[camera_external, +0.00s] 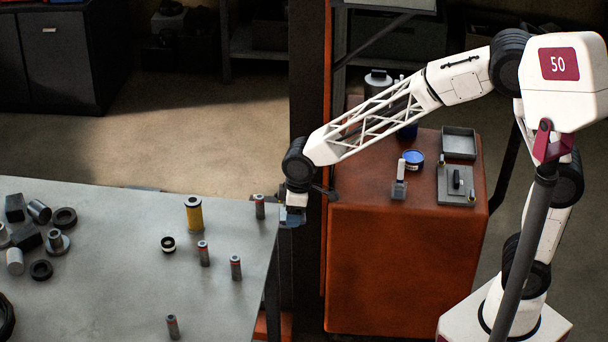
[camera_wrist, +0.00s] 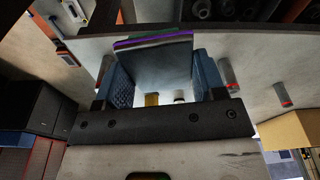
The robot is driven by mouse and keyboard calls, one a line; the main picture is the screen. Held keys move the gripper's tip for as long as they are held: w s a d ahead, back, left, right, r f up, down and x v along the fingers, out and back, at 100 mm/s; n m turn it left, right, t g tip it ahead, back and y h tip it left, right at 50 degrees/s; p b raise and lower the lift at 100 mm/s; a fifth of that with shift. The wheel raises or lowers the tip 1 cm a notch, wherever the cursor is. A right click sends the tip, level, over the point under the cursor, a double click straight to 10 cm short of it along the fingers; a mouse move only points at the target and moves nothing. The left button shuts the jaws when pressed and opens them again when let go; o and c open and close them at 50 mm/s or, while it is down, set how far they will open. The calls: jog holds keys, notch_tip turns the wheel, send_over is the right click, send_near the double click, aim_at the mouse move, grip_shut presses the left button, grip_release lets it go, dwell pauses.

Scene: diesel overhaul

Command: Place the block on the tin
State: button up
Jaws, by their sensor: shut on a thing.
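My gripper (camera_external: 291,214) hangs just off the right edge of the grey workbench, at the left of the orange cabinet. In the external view the block is too small and dark to make out clearly. The tin (camera_external: 413,158), round and blue, stands on the orange cabinet top, to the right of and apart from my gripper.
The orange cabinet (camera_external: 370,222) also bears a small upright tool (camera_external: 399,184), a grey tray (camera_external: 459,143) and a grey fixture (camera_external: 455,192). The workbench (camera_external: 110,265) carries a yellow cylinder (camera_external: 194,215), several red-banded pins and loose metal parts. A dark post stands behind my gripper.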

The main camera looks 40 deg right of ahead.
jog(key=w+d+m, duration=0.2)
jog(key=w+d, duration=0.2)
jog(key=d, duration=0.7)
jog(key=w+d+m, duration=0.2)
jog(key=w+d, duration=0.1)
jog(key=d, duration=0.7)
jog(key=s+d+m+h, duration=0.1)
jog(key=s+d+m, duration=0.2)
jog(key=d, duration=1.6)
jog(key=s+d+m, duration=0.4)
jog(key=d, duration=1.5)
notch_tip(320, 180, down, 11)
jog(key=shift+d+t, duration=0.15)
jog(key=shift+t, duration=0.25)
jog(key=shift+w, duration=0.1)
send_over(408, 157)
jog(key=shift+s+f, duration=0.25)
jog(key=shift+f, duration=0.55)
jog(key=shift+f, duration=1.75)
